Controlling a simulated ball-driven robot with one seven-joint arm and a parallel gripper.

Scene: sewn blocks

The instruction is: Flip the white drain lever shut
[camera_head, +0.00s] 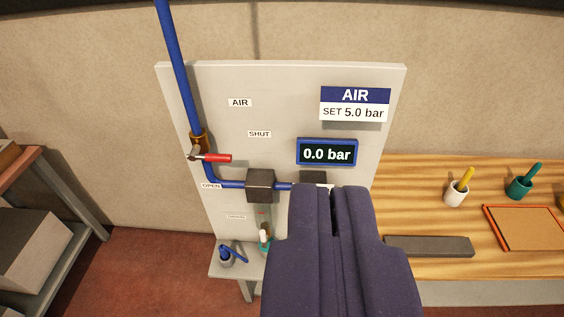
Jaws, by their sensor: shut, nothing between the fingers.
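The small white drain lever (264,236) shows low on the grey panel (290,85), below the dark square block (261,184) and its clear bowl. It appears roughly upright, but it is too small to tell its exact setting. My gripper (335,190), with dark blue padded fingers, is shut and empty. It appears in front of the panel, to the right of the lever and apart from it. My gripper hides the panel's lower right part.
A blue pipe (178,70) runs down to a brass valve with a red handle (217,158) pointing right. The display (327,153) reads 0.0 bar. The wooden bench (420,205) at right holds cups, a dark bar (430,246) and a red-rimmed tray (486,215).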

